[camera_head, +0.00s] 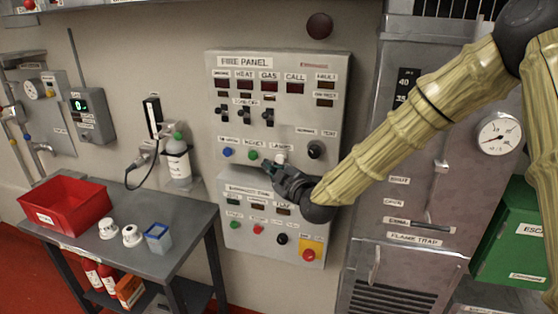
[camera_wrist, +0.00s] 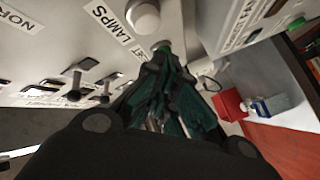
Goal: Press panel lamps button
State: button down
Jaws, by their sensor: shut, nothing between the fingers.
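The fire panel (camera_head: 225,130) is a light grey box on the wall. Its white lamps button (camera_head: 280,158) sits under the LAMPS label, right of the green reset button (camera_head: 253,155). My gripper (camera_head: 268,167) is shut and empty, with its tip just below and between these two buttons. In the wrist view the lamps button (camera_wrist: 145,17) is a round white knob beside the LAMPS label (camera_wrist: 110,22). There my gripper (camera_wrist: 163,58) points toward the green button, which its tip partly covers, and the lamps button lies beside the tip. I cannot tell whether the tip touches anything.
A black knob (camera_head: 316,150) is right of the lamps button. A lower panel (camera_head: 232,190) with several buttons, one red on yellow (camera_head: 309,254), is just below my gripper. A grey table (camera_head: 185,232) with a red bin (camera_head: 68,208) stands left. A grey cabinet (camera_head: 400,180) stands right.

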aim_at(277, 161)
jog(key=shift+w+d, duration=0.15)
jog(key=shift+w, duration=0.35)
jog(key=shift+w+d, duration=0.15)
jog(key=shift+w, duration=0.35)
jog(key=shift+w+d+b, duration=0.2)
jog(key=shift+w+b, duration=0.15)
jog(key=shift+w, duration=0.2)
jog(key=shift+w+d+b, duration=0.15)
jog(key=shift+w+b, duration=0.15)
jog(key=shift+w, duration=0.2)
dwell(2.3)
jog(key=shift+s, duration=0.1)
jog(key=shift+s+a+b, duration=0.15)
jog(key=shift+s+a, duration=0.05)
jog(key=shift+s, duration=0.3)
jog(key=shift+s+a+b, duration=0.15)
jog(key=shift+s, duration=0.3)
jog(key=s, duration=0.1)
jog(key=s+a, duration=0.1)
jog(key=s, duration=0.1)
jog(key=s+b, duration=0.1)
jog(key=shift+s+a, duration=0.25)
jog(key=shift+s, duration=0.15)
dwell(0.5)
